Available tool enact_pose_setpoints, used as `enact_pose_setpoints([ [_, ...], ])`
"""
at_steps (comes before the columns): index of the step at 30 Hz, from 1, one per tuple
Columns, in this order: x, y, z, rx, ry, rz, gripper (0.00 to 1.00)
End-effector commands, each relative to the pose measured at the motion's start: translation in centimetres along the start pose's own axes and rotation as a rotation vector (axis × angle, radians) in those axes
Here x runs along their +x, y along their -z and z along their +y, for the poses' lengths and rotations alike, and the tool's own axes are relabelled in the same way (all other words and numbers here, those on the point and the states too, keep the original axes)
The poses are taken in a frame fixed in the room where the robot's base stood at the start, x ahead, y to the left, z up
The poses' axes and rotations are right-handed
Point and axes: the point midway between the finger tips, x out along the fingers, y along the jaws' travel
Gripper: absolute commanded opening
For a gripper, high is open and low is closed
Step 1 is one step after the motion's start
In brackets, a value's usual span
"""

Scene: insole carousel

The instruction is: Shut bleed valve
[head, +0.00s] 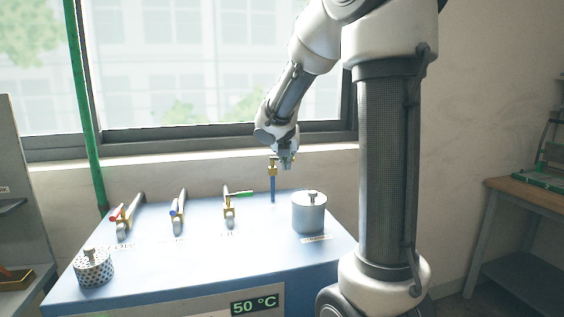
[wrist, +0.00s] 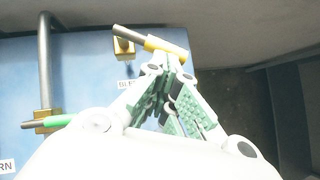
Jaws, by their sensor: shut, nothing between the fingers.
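The bleed valve (head: 273,172) is a brass fitting on a thin blue post at the back of the blue bath. In the wrist view its brass body (wrist: 124,46) sits beside a partly hidden label, with a dark lever that has a yellow sleeve (wrist: 165,47) running to the right. My gripper (head: 286,162) hangs just right of the valve in the head view. In the wrist view my gripper's fingertips (wrist: 168,72) are shut and empty, close to the yellow sleeve; I cannot tell whether they touch it.
Valves with red (head: 115,215), blue (head: 173,208) and green (head: 244,194) handles stand on the bath (head: 200,260) to the left. A lidded grey pot (head: 309,214) stands close to the right of the bleed valve. A perforated canister (head: 93,269) is at front left. The window sill runs behind.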

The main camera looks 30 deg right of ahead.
Motion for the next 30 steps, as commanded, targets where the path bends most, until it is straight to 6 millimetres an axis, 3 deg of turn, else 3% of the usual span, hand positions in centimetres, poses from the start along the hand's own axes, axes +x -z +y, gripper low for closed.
enact_pose_setpoints([
  [30, 1.5, -1.8, -1.4, -0.008, -0.006, 0.002, 0.00],
])
